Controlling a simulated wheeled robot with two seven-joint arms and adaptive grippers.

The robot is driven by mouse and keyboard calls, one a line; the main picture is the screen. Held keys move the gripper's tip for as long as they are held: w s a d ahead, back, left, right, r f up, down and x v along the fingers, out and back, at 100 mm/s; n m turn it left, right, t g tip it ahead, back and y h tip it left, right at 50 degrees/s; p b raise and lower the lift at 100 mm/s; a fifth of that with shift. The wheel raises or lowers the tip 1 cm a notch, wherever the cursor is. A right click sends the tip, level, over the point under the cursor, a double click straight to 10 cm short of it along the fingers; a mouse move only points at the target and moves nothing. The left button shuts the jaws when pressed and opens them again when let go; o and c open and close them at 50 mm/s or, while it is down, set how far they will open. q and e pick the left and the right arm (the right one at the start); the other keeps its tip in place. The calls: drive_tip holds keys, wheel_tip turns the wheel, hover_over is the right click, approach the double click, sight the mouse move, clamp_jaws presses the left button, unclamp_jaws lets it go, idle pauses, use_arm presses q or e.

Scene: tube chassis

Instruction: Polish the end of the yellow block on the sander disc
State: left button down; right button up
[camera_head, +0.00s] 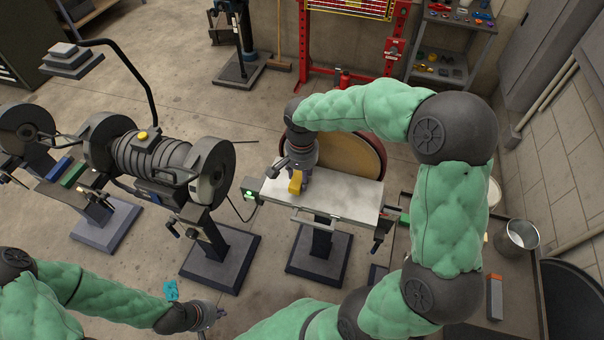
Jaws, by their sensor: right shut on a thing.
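The yellow block (295,182) is held in my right gripper (294,172), over the left part of the sander's pale work table (345,196). I cannot tell whether the block touches the table. The sander disc (357,160) is a large tan round face standing upright behind the table. My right gripper and wrist hide its left part. Whether the block's end touches the disc cannot be made out. My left gripper (210,318) is low at the bottom, away from the sander; its fingers are too small to read.
A bench grinder (150,155) on a pedestal stands left of the sander, with another machine (28,135) further left. A side bench at the right carries a metal bucket (521,234) and a grey-and-orange block (495,297). Open floor lies behind the machines.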

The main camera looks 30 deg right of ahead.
drive_tip(key=shift+s+a, duration=1.25)
drive_tip(key=shift+a, duration=0.25)
drive_tip(key=shift+s+a, duration=1.25)
drive_tip(key=shift+a, duration=0.25)
drive_tip(key=w+a+r+n+b, duration=0.1)
drive_tip(key=w+a+n+b, duration=0.1)
drive_tip(key=w, duration=0.5)
drive_tip(key=w+a+r+n+b, duration=0.1)
drive_tip(key=w+n, duration=0.3)
drive_tip(key=w, duration=0.4)
drive_tip(key=shift+w+a+n+b, duration=0.2)
drive_tip(key=shift+a+n+b, duration=0.1)
drive_tip(key=shift+a+b, duration=0.3)
